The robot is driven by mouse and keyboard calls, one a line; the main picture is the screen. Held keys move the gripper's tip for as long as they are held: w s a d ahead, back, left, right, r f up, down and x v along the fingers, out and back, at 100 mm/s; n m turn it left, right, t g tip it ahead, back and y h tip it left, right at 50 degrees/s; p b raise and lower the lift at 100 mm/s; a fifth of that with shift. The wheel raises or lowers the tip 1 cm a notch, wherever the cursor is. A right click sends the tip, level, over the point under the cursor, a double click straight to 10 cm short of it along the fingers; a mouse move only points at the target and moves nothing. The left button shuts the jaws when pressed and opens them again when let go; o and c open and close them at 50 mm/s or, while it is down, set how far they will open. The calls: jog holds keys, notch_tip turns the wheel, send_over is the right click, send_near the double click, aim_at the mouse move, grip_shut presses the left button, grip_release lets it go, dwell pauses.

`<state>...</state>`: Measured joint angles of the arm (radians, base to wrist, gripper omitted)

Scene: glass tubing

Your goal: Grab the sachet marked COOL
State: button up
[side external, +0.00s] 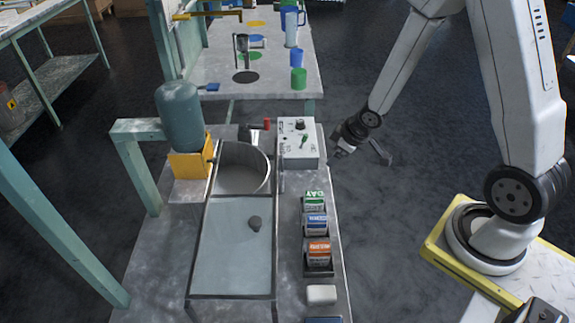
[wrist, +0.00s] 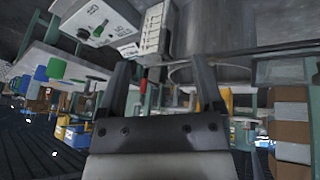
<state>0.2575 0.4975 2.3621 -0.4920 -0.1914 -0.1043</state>
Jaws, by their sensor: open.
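Three sachets stand in a row in a dark holder (side external: 319,270) on the right side of the workbench. The near one is an orange and white sachet (side external: 319,251), the middle one a blue and white sachet (side external: 317,222), and the far one a green and white sachet (side external: 314,201) that seems to read DAY. I cannot make out the word COOL on any of them. My gripper (side external: 363,154) is open and empty, off the bench's right edge and beyond the sachets. Its two fingers stand apart in the wrist view (wrist: 160,82); I cannot identify a sachet there.
A control box (side external: 299,143) stands on the bench beyond the sachets. A round basin (side external: 242,168) and a shallow tray (side external: 232,270) lie to their left. A white block (side external: 321,294) sits nearer. A back table (side external: 270,75) holds cups.

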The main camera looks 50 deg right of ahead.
notch_tip(320, 180, down, 6)
jog(key=w+d+n+t+y, duration=0.1)
jog(key=d+n+y, duration=0.1)
jog(key=n+t+y, duration=0.3)
jog(key=y, duration=0.4)
send_near(326, 218)
jog(key=x, duration=0.5)
jog(key=shift+w+d+f, duration=0.1)
jog(key=shift+d, duration=0.1)
jog(key=shift+s+a+y, duration=0.2)
jog(key=shift+s+y, duration=0.05)
jog(key=shift+y, duration=0.15)
jog(key=shift+f, duration=0.1)
jog(key=shift+x, duration=1.3)
jog(key=shift+w+a, duration=0.1)
jog(key=shift+w, duration=0.05)
jog(key=shift+x, duration=2.45)
jog(key=shift+w, duration=0.1)
